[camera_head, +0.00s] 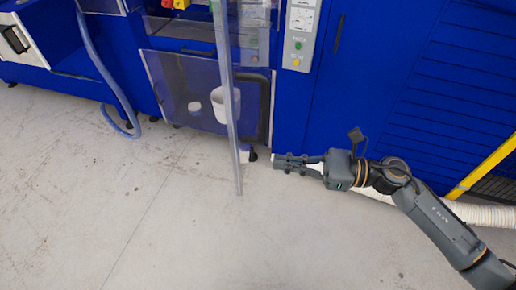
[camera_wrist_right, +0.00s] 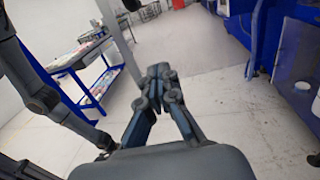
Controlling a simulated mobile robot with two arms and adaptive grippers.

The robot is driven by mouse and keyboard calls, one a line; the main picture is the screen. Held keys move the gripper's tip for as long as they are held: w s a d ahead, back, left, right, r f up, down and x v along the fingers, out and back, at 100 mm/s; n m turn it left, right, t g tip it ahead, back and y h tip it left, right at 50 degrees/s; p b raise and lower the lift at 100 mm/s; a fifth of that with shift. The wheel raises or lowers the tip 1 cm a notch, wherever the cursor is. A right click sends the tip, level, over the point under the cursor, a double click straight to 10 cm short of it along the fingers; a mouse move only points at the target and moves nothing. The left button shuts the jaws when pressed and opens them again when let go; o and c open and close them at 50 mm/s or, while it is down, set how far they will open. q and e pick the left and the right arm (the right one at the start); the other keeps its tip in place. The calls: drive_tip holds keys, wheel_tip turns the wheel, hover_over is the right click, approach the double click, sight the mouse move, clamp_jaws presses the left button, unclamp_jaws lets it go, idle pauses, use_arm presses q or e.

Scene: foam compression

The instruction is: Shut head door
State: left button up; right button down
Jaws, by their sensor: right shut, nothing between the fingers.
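A tall clear door panel (camera_head: 228,100) with a pale edge stands out from the blue machine in the head view, seen almost edge-on and open. I take it for the head door. My right gripper (camera_head: 278,162) is to the right of the panel's lower end in the picture, apart from it, with its fingers pointing left. The fingers are shut and empty; they also meet in the right wrist view (camera_wrist_right: 160,74). My left gripper does not show in the head view.
A lower clear door (camera_head: 185,85) on the blue machine (camera_head: 360,80) has white containers (camera_head: 225,104) behind it. A control panel (camera_head: 300,35) is right of it. A blue hose (camera_head: 104,75) hangs at left; a white hose (camera_head: 485,214) lies behind my arm. Floor in front is clear.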

sight(244, 157)
drive_tip(key=a, duration=0.1)
drive_tip(key=a+p, duration=0.1)
drive_tip(key=a, duration=0.1)
drive_tip(key=a+p, duration=0.1)
drive_tip(key=shift+w+a+r, duration=0.25)
drive_tip(key=shift+w+a, duration=0.05)
drive_tip(key=shift+w, duration=0.1)
drive_tip(key=shift+w+a+f+p, duration=0.15)
drive_tip(key=shift+a+f+p, duration=0.1)
drive_tip(key=shift+a+p, duration=0.35)
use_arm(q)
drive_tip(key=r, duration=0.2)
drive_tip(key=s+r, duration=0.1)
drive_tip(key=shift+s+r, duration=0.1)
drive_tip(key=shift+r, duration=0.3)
use_arm(e)
drive_tip(key=shift+a, duration=0.1)
